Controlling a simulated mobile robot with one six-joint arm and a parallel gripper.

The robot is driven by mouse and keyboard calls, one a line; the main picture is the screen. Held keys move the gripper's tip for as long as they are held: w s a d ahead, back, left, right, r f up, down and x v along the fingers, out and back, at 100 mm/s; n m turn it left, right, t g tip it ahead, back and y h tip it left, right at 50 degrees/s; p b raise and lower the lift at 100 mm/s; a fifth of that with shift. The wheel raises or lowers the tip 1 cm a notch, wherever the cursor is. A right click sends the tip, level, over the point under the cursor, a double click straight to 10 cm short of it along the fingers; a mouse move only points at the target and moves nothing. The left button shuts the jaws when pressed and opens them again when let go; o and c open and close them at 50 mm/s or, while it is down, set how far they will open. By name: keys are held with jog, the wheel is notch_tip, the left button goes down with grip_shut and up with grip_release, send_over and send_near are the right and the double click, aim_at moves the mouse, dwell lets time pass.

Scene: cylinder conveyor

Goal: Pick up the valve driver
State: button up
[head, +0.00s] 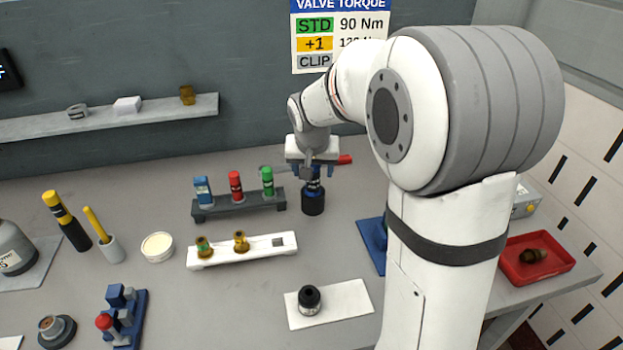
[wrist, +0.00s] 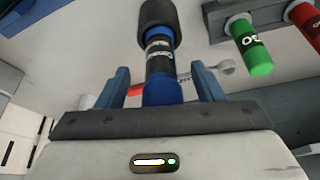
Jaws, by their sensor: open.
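The tool I take as the valve driver, with a blue body, a dark banded middle and a black cylindrical end, stands upright at my gripper (head: 312,172) in the head view, where its black end (head: 313,203) shows below the jaws. In the wrist view its body (wrist: 160,58) lies between the two blue fingers of my gripper (wrist: 158,84). The fingers are open, with a gap visible on each side of the body. The upper part of the tool is hidden by the gripper in the head view.
A dark rack (head: 240,204) with blue, red and green cylinders stands just left of my gripper. A wrench with a red handle (head: 345,159) lies behind the tool. A white tray (head: 243,251) with brass fittings and a white mat (head: 345,303) with a black part are nearer.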

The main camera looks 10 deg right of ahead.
aim_at(313, 183)
jog(key=shift+x, duration=1.5)
jog(key=shift+c, duration=0.3)
grip_shut()
jog(key=shift+r, duration=0.1)
